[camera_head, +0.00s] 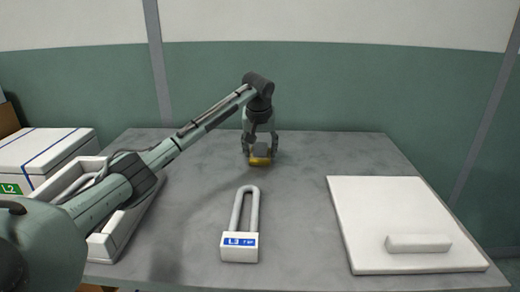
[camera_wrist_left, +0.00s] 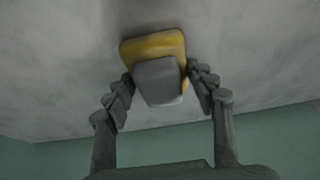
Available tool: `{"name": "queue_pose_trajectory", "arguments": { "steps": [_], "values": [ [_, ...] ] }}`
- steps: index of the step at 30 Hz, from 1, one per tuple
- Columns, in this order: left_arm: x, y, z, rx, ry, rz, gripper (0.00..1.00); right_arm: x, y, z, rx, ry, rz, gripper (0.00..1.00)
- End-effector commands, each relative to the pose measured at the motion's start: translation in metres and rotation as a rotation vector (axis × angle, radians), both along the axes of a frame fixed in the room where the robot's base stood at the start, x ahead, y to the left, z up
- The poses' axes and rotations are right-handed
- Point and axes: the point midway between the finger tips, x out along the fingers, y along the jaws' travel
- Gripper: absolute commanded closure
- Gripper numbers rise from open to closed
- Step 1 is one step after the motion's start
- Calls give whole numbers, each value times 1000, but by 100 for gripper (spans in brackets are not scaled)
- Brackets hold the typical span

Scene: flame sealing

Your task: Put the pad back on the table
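The pad is yellow with a grey block-shaped grip on it. In the head view the pad (camera_head: 259,160) is at the back middle of the grey table (camera_head: 300,200), at or just above its surface. My left gripper (camera_head: 261,153) reaches down over it from above. In the left wrist view the pad (camera_wrist_left: 152,48) lies between the fingertips of my left gripper (camera_wrist_left: 160,82), with a finger on each side of the grey grip (camera_wrist_left: 160,82). The fingers appear closed on the pad. Whether the pad touches the table is hard to tell. My right gripper is not in view.
A white padlock-shaped block labelled L3 (camera_head: 239,247) stands at the front middle. A white board (camera_head: 385,205) with a white bar (camera_head: 418,243) lies at the right. A white tray (camera_head: 105,245) and a white box (camera_head: 45,150) are at the left. The back right table is clear.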

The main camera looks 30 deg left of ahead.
Motion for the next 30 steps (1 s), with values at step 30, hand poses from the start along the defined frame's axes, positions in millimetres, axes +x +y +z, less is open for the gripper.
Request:
{"name": "queue_pose_trajectory", "arguments": {
  "steps": [30],
  "values": [
    [-29,-19,87,-2,-4,-2,24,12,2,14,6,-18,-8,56]
  ]
}}
